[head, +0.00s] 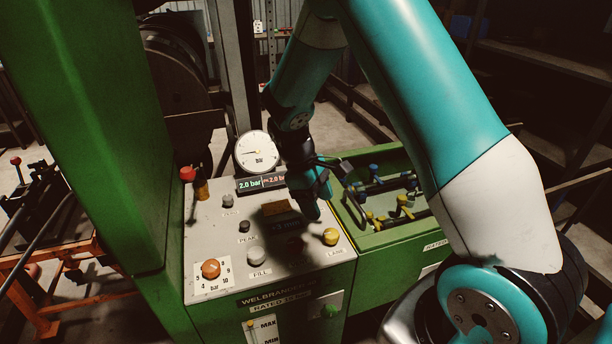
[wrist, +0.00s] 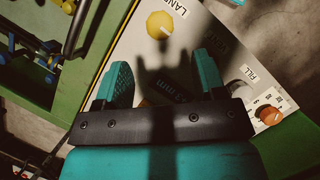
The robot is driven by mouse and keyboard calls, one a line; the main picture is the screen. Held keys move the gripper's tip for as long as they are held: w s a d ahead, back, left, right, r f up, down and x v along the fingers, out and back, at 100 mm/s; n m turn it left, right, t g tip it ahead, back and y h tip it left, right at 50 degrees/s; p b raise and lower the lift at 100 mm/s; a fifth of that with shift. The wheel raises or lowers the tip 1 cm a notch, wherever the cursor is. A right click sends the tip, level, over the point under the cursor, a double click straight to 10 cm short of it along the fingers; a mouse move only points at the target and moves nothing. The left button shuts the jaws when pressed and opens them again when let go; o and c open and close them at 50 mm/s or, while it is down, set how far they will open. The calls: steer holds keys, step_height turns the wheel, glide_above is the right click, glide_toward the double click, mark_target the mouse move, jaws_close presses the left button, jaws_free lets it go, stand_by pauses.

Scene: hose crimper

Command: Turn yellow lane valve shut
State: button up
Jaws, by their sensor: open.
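A yellow knob (head: 331,237) labelled LANE sits at the right front of the grey control panel. In the wrist view this yellow knob (wrist: 160,25) has a white pointer line and lies beyond the fingertips. Yellow valve handles (head: 403,203) and blue valve handles (head: 373,170) stand on pipes in the green trough right of the panel. My gripper (head: 318,207) hangs over the panel, behind the LANE knob in the head view. In the wrist view my gripper (wrist: 159,72) has its two teal fingers apart with nothing between them. It touches no knob that I can see.
The panel also carries an orange dial (head: 210,268), a grey FILL knob (head: 256,256), a red-topped lever (head: 188,174) and a round gauge (head: 256,152). A display (head: 262,183) reads 2.0 bar. The green trough (head: 377,240) adjoins the panel; a green column (head: 90,130) stands left.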

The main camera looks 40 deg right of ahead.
steer(key=v, duration=0.8)
steer(key=shift+w+r+b, duration=0.15)
steer(key=shift+r+b, duration=0.2)
steer(key=shift+b, duration=0.05)
steer(key=shift+a, duration=0.1)
steer(key=s+a+r+t+y, duration=0.1)
steer(key=s+a+r+y, duration=0.1)
steer(key=s+a, duration=0.3)
steer(key=s+a+r+t+y, duration=0.1)
steer(key=s+a+r, duration=0.3)
steer(key=s, duration=0.6)
steer(key=s+a+r+n+t+y, duration=0.1)
steer(key=s+a+r+y, duration=0.2)
steer(key=s+a, duration=0.4)
steer(key=shift+s+a+r+t, duration=0.3)
steer(key=shift+a+t, duration=0.1)
steer(key=shift+a, duration=0.2)
steer(key=shift+w+d, duration=0.1)
steer(key=shift+d, duration=0.05)
